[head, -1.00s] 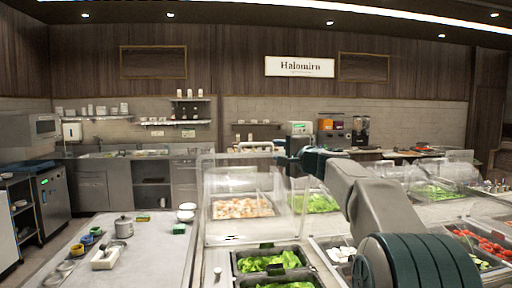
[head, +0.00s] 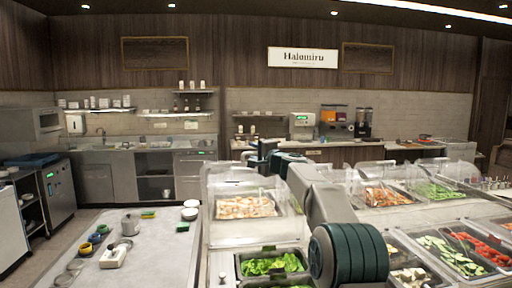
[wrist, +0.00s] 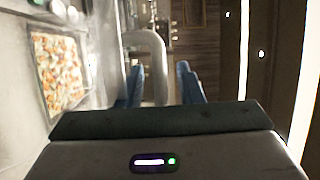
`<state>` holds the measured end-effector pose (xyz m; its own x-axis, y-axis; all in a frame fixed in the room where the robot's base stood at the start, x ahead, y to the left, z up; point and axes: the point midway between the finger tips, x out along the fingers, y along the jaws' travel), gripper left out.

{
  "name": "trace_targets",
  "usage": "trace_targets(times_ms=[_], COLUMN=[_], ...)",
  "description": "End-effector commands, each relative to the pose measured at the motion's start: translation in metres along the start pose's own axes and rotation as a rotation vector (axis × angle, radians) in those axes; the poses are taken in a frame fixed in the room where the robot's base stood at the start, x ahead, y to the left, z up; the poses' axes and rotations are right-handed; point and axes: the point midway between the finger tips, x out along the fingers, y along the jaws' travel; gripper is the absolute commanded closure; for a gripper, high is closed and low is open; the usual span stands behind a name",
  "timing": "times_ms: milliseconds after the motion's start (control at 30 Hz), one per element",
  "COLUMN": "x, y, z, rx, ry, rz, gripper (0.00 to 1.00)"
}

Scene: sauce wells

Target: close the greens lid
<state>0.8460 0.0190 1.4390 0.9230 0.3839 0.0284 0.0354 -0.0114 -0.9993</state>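My gripper (head: 264,152) is raised above the clear lids at the back of the counter in the head view. In the wrist view its two blue fingers (wrist: 160,88) stand apart. A grey arched bar (wrist: 145,38) shows at the gap between them; I cannot tell whether it touches either finger. Clear lids (head: 228,172) stand over the back wells beside my arm. Leafy greens show in a front pan (head: 272,263) and under a clear cover at the back right (head: 438,191). My arm hides the well right of the orange-and-white food, so its lid's position is unclear.
A pan of orange-and-white food (head: 245,207) lies left of my arm and shows in the wrist view (wrist: 60,72). Vegetable pans (head: 450,256) fill the right front. A grey worktop (head: 150,255) with small bowls is at the left.

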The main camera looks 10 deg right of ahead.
Motion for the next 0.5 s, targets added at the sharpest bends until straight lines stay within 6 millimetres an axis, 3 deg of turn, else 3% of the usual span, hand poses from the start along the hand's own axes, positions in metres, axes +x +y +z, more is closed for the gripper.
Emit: trace_targets(times_ms=[400, 500], x=[0.0055, 0.0055], y=[0.0008, 0.0007], z=[-0.0004, -0.0004], rx=[-0.001, -0.001], ry=[0.001, 0.001], rz=[0.0, 0.0], gripper=[0.67, 0.94])
